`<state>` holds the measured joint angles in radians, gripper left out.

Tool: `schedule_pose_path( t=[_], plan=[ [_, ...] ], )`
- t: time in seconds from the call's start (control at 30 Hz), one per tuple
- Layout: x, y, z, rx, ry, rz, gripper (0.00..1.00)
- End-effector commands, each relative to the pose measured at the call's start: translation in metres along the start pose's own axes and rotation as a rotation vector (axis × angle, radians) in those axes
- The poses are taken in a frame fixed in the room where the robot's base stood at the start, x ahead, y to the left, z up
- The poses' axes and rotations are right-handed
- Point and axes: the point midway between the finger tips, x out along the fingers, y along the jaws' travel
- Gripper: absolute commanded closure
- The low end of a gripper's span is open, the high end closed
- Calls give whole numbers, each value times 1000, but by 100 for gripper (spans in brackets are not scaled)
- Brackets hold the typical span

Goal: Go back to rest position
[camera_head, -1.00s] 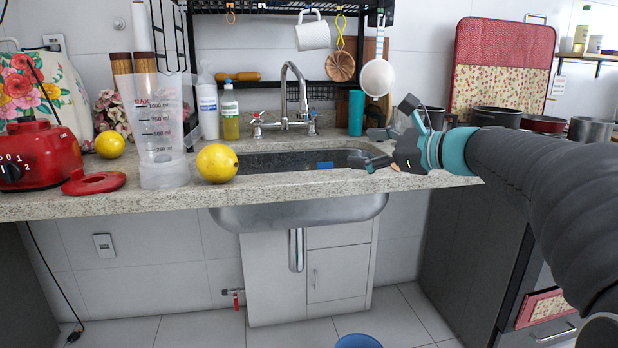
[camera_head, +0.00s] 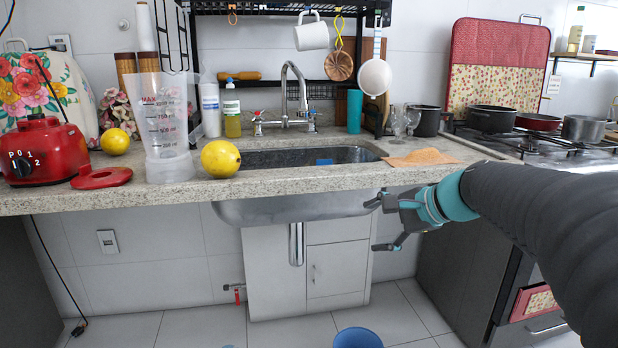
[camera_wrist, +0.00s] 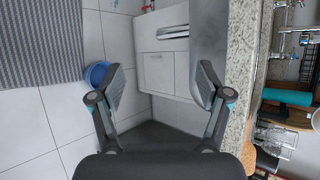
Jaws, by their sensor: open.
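My gripper (camera_head: 376,224) is open and empty in the head view, in front of the counter's front edge and below its top, to the right under the sink basin. In the wrist view my gripper (camera_wrist: 160,90) shows its two fingers spread wide with nothing between them. Beyond them are the white cabinet (camera_wrist: 165,72) and the floor tiles. My arm reaches in from the right of the head view.
The granite counter (camera_head: 320,180) runs across, with its edge close to my gripper. An orange cloth (camera_head: 422,157) lies right of the sink (camera_head: 300,157), near glasses and a dark pot (camera_head: 427,121). A blue bucket (camera_head: 358,338) stands on the floor. Open floor lies in front.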

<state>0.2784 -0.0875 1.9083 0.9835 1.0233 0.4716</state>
Motion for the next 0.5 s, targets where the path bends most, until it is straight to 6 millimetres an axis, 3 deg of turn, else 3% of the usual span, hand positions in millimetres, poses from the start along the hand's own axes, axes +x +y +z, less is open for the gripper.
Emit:
schedule_pose_path(
  t=[0.17,0.3,0.5],
  plan=[
    [-10,94,14,-377,89,258,23],
    [-31,166,25,-703,125,469,23],
    [-64,241,40,-1069,153,688,23]
  ],
)
